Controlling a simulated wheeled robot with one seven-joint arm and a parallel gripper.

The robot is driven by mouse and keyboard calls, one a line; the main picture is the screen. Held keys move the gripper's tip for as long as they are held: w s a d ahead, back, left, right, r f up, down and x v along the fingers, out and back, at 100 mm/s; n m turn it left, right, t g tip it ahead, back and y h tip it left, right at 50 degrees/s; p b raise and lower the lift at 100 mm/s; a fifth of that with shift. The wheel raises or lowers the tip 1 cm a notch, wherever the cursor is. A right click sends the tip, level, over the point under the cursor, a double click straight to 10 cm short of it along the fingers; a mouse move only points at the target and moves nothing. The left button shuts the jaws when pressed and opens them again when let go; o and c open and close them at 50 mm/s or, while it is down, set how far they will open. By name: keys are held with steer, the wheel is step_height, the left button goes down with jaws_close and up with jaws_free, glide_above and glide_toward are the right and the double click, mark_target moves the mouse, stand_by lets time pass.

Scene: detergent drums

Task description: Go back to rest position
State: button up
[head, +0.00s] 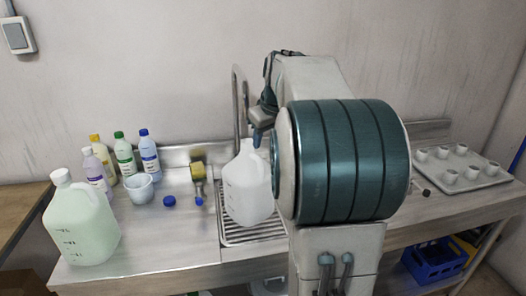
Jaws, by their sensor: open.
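My gripper (259,134) is in the middle of the head view, partly hidden behind my own arm. It points down and is open, close to the top of a white jug (246,190). I cannot tell whether its fingers touch the jug. The jug stands upright over the sink's slotted drain area (240,233), and my arm hides part of its right side.
A greenish capped jug (83,228) stands at the left. Several bottles (124,153), a white cup (139,187), a blue cap (169,201) and a yellow-headed brush (198,172) are between. A tap (240,105) rises behind; a tray (487,180) with small cups is right.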

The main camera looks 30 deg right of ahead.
steer(key=shift+v, duration=2.3)
